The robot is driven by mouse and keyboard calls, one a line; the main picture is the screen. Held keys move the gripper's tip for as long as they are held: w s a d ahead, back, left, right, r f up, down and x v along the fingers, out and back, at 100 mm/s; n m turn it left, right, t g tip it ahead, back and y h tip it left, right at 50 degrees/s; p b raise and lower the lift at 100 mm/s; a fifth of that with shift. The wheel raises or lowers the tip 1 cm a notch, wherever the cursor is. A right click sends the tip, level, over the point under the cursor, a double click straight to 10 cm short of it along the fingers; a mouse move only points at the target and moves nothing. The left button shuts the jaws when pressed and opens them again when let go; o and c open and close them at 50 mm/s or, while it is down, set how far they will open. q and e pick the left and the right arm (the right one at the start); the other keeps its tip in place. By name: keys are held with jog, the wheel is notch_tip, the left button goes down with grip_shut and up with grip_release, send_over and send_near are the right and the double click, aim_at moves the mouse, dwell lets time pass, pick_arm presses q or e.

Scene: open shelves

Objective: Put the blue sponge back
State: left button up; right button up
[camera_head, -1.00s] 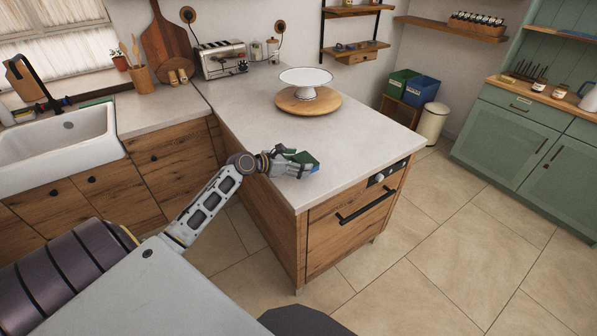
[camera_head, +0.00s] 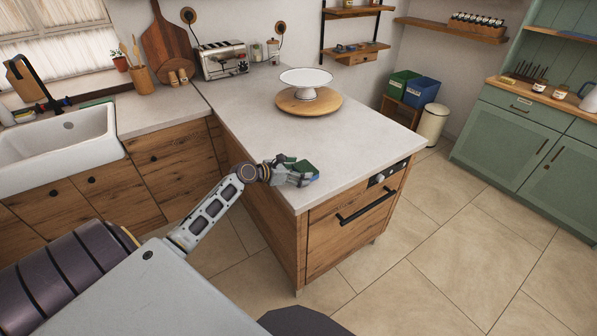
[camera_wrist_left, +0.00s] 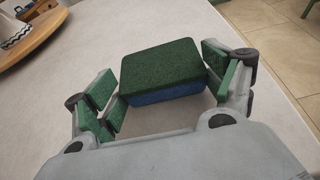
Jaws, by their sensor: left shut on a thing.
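The blue sponge has a dark green scouring top. In the head view the sponge (camera_head: 306,169) shows at the tip of my left gripper (camera_head: 294,174), partly covered by the fingers. The left gripper is shut on the sponge, over the near end of the pale island counter (camera_head: 335,140). I cannot tell whether the sponge touches the counter. My right gripper is not in view.
A white cake stand (camera_head: 306,78) on a round wooden board (camera_head: 308,103) stands farther back on the counter. A toaster (camera_head: 222,60) is at the back left, a white sink (camera_head: 60,145) at the left. Most of the counter between gripper and stand is clear.

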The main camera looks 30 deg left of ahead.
pick_arm(q)
jog(key=shift+f, duration=0.1)
jog(key=o, duration=0.9)
jog(key=shift+v, duration=6.05)
